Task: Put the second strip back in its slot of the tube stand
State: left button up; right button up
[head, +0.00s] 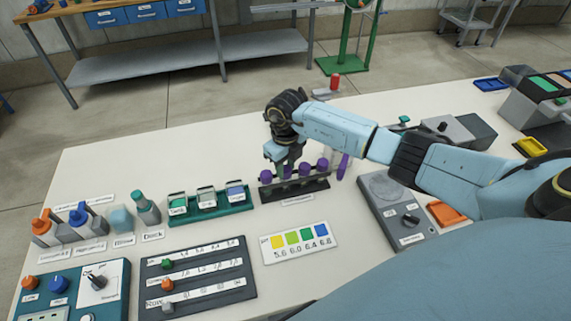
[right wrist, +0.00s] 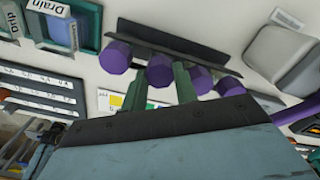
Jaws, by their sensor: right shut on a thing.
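The dark tube stand (head: 294,196) stands near the middle of the table with a row of purple-topped pieces along it. It also shows in the right wrist view (right wrist: 185,42). My right gripper (head: 287,170) is low over the stand, pointing down at the second purple top from the left. In the right wrist view its two green fingers (right wrist: 162,90) are on either side of a purple top (right wrist: 160,70), which I take for the second strip. Its lower part is hidden, so I cannot tell how deep it sits in its slot. My left gripper is out of view.
A green rack (head: 210,208) with labelled blocks stands left of the stand. A colour chart (head: 298,243) lies in front. A grey device (head: 400,210) and a tilted purple piece (head: 343,167) are to the right. The table behind the rack is clear.

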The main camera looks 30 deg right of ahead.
jog(key=o, duration=1)
jog(key=shift+r, duration=0.1)
jog(key=shift+r+p, duration=2.85)
jog(key=shift+r, duration=0.6)
jog(key=shift+s+f, duration=0.1)
